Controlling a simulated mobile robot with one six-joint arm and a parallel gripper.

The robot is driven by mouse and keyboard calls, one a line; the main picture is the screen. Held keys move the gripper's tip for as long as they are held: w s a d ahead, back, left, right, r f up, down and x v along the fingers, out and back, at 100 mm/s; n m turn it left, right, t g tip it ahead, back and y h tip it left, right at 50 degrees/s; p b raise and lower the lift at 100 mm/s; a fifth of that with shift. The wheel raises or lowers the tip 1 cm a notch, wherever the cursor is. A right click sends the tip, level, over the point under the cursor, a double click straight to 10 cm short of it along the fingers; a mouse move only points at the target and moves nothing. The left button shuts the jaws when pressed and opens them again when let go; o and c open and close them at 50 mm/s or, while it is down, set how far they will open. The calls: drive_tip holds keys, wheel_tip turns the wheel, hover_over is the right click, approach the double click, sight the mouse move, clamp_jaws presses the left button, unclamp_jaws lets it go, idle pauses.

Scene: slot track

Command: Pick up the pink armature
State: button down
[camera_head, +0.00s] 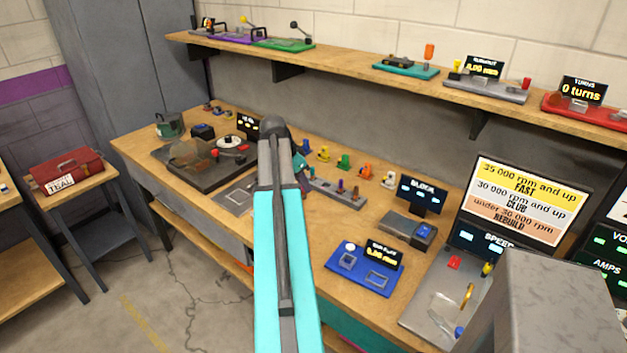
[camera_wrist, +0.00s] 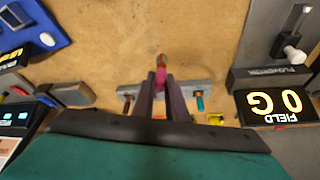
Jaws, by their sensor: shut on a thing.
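The pink armature (camera_wrist: 161,75) shows in the wrist view between the two fingers of my gripper (camera_wrist: 161,90), with a copper-coloured end above them. My gripper is shut on it. Behind the fingers lies a grey rack (camera_wrist: 120,92) with other armatures standing in it, one orange-brown on the left and one teal (camera_wrist: 200,101) on the right. In the head view the rack (camera_head: 325,191) is on the workbench, partly behind my arm. The pink armature is hidden there. I cannot tell whether it is clear of the rack.
A row of small coloured motors, including a green one (camera_head: 344,162), stands behind the rack. A block device with a display (camera_head: 423,195) and a blue scale board (camera_head: 364,268) are to the right. A dark turntable-like device (camera_head: 205,160) is left. Bare bench lies in front of the rack.

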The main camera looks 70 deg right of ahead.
drive_tip(key=shift+w+a+r, duration=0.1)
drive_tip(key=shift+w+a, duration=0.1)
drive_tip(key=shift+a, duration=0.75)
drive_tip(key=w+a+r+n+t, duration=0.2)
drive_tip(key=w+a+n, duration=0.4)
drive_tip(key=w+a, duration=0.75)
drive_tip(key=w+a+r+n+t, duration=0.3)
drive_tip(key=w+a+n, duration=0.3)
drive_tip(key=w+a, duration=0.75)
drive_tip(key=w+a+r+n+y, duration=0.1)
drive_tip(key=w+a+n, duration=0.2)
drive_tip(key=a, duration=0.9)
drive_tip(key=w+a+r+n+t+y, duration=0.1)
drive_tip(key=a+n, duration=0.4)
drive_tip(key=a, duration=0.7)
drive_tip(key=w+a+r+n+t+y, duration=0.1)
drive_tip(key=w+a+n, duration=0.3)
drive_tip(key=a, duration=0.7)
drive_tip(key=shift+w+a+r+n+y, duration=0.3)
drive_tip(key=shift+w+a+r+y, duration=0.1)
drive_tip(key=shift+w+r, duration=0.3)
